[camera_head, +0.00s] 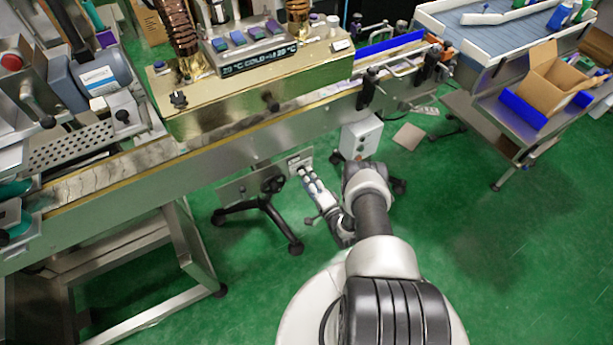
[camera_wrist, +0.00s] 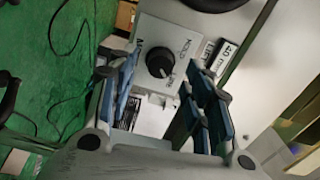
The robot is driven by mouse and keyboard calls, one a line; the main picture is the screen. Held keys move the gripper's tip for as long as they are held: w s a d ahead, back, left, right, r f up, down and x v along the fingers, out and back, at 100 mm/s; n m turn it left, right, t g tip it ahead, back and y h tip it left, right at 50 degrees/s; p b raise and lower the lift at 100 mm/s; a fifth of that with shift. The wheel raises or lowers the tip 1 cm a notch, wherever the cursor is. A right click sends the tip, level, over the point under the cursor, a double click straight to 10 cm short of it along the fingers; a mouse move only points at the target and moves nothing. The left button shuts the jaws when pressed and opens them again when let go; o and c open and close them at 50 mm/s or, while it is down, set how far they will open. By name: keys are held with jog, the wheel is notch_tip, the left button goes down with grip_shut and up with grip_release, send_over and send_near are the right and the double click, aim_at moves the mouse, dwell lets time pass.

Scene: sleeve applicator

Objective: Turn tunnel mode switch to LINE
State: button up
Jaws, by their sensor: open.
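In the wrist view a round black knob (camera_wrist: 160,65) sits on a light grey switch plate (camera_wrist: 172,38). No LINE marking is readable, and the fingers cover part of the plate's surroundings. I cannot tell surely where the knob points. My gripper (camera_wrist: 165,92) is open, with a finger on each side of the knob in the picture; no contact is visible. In the head view my gripper (camera_head: 312,190) is just below the small plate (camera_head: 298,161) under the conveyor.
The golden tunnel housing (camera_head: 260,85) and conveyor are above. Green floor (camera_head: 480,255) is clear at the right.

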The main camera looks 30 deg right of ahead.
jog(key=s, duration=1)
jog(key=shift+s+d, duration=0.15)
